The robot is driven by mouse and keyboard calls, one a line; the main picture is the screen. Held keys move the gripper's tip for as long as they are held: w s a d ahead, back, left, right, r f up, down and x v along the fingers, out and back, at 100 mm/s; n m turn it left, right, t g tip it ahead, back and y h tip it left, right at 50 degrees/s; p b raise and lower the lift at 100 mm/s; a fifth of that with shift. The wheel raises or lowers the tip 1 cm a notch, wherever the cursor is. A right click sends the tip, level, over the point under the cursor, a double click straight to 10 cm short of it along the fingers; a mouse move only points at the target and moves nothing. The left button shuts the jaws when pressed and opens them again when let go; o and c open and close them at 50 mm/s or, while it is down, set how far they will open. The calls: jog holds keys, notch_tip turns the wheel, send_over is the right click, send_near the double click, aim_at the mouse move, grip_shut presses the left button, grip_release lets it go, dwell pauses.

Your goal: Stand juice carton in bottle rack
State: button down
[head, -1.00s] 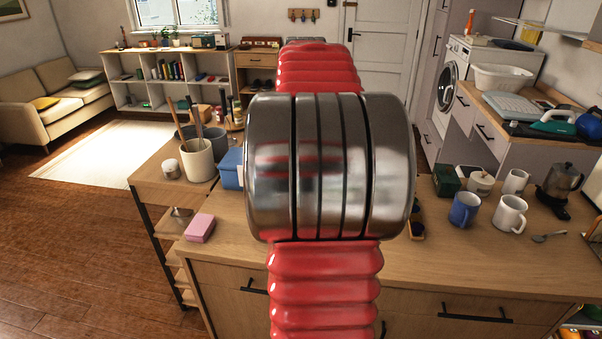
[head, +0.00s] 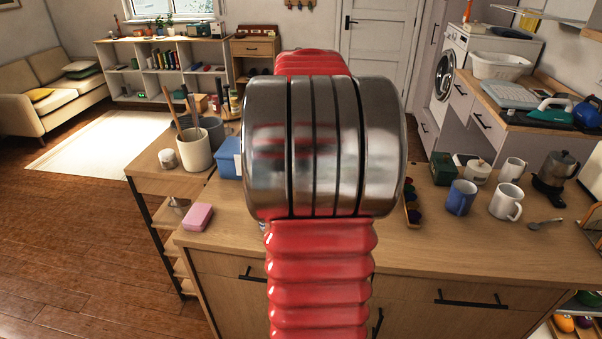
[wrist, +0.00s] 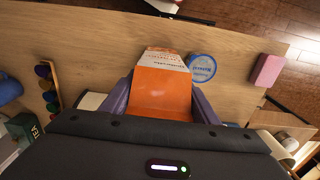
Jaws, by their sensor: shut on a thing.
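The orange-and-white juice carton (wrist: 161,92) is in the wrist view, between the two purple fingers of my gripper (wrist: 160,100). The fingers are shut on its sides, and its pale printed end points toward the top of the picture. The wooden counter shows behind it. In the head view my own arm hides the gripper and the carton. I cannot make out a bottle rack in either view.
A round blue-lidded tub (wrist: 201,68) and a pink sponge (wrist: 269,70) lie right of the carton. A tray of coloured pods (wrist: 47,90) is at left. A blue mug (head: 461,198) and white mug (head: 506,202) stand at the counter's right.

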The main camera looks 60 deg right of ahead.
jog(key=shift+f, duration=0.4)
jog(key=c, duration=0.7)
grip_release()
notch_tip(320, 180, up, 12)
jog(key=shift+r, duration=0.1)
dwell(0.7)
